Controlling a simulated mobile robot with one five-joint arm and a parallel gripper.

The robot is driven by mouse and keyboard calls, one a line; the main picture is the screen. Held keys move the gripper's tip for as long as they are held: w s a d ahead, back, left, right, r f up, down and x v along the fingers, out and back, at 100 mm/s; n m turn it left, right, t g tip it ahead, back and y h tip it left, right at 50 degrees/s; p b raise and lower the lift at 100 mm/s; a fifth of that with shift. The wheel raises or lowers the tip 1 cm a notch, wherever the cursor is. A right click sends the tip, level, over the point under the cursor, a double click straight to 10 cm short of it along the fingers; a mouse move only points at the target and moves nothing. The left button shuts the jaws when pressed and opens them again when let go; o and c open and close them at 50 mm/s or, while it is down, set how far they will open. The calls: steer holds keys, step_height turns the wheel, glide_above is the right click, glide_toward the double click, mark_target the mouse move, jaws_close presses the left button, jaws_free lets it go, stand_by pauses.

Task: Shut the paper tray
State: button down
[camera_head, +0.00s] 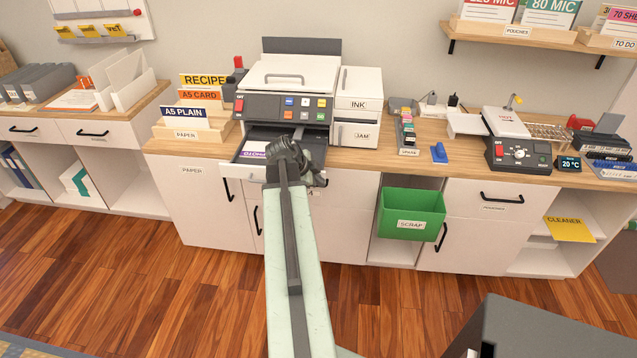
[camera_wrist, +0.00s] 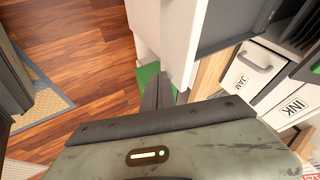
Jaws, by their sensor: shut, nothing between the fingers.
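The paper tray (camera_head: 262,134) sticks out from below the dark control panel of the white copier (camera_head: 290,78), so it stands open. A sheet with a purple label lies in it. My gripper (camera_head: 285,152) is in front of the tray in the head view and hides its middle and right part. In the wrist view, the shut, empty fingers (camera_wrist: 160,92) point past the tray's pale front, near its corner. The tray's dark inside (camera_wrist: 228,22) shows at the top. I cannot tell whether the fingers touch the tray.
The INK and JAM drawers (camera_head: 357,105) are right of the copier. Paper holders (camera_head: 190,118) stand close on its left. A green scrap bin (camera_head: 411,214) hangs low at the right, below the counter. The wooden floor (camera_head: 215,290) in front is mostly clear.

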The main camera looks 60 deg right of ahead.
steer(key=w+d, duration=0.1)
steer(key=d, duration=0.4)
steer(key=w+d, duration=0.2)
steer(key=d, duration=0.3)
steer(key=w+d, duration=0.2)
steer(key=d, duration=0.4)
steer(key=shift+d, duration=0.1)
